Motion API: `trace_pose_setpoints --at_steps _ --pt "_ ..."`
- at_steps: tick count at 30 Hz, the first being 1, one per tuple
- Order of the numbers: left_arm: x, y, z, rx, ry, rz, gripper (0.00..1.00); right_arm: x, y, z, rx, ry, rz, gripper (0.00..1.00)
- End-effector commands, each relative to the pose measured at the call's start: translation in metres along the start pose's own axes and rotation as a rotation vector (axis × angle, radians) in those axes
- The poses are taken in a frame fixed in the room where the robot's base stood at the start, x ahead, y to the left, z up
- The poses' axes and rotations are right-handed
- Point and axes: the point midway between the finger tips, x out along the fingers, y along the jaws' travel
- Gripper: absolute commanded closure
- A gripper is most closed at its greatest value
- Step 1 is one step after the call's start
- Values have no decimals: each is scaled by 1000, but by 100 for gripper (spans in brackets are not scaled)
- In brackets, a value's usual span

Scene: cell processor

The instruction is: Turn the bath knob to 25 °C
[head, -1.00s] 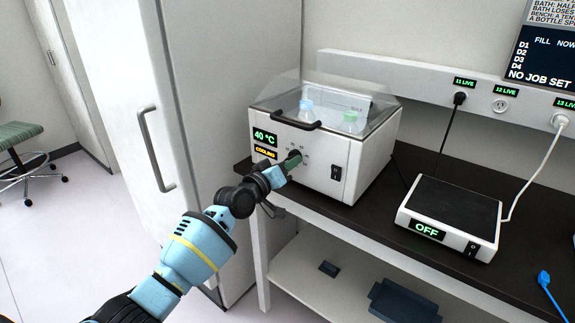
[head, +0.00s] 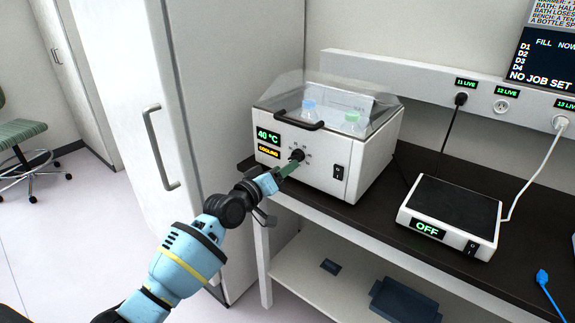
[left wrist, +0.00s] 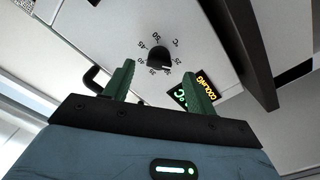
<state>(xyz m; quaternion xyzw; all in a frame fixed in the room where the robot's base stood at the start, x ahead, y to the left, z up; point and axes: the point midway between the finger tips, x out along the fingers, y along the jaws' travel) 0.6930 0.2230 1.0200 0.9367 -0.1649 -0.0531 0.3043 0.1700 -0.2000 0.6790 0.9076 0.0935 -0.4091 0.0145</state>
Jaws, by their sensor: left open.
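The white bath (head: 318,165) stands on the dark bench with its clear lid down. Its display (head: 268,138) reads 40 °C, with COOLING in orange below. The black bath knob (head: 298,155) is on the front panel, right of the display. My left gripper (head: 287,168) is just in front of the knob. Its green fingers (left wrist: 118,82) are spread apart and empty, with the knob beyond the gap between them. My right gripper is not in view.
A black rocker switch (head: 339,172) is on the bath's front, right of the knob. Two bottles stand under the lid, which has a black handle (head: 299,122). A hotplate reading OFF (head: 430,229) is to the right. A tall white cabinet (head: 235,100) stands left.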

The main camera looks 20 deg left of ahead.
Motion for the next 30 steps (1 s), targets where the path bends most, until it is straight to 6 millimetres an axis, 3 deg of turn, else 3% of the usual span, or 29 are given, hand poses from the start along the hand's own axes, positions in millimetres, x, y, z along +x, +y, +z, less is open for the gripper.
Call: trace_pose_setpoints --at_steps 9,30 --pt "-33 0 0 1 -1 0 44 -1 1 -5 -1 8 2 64" --pt "-36 0 0 1 -1 0 44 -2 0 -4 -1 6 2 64"
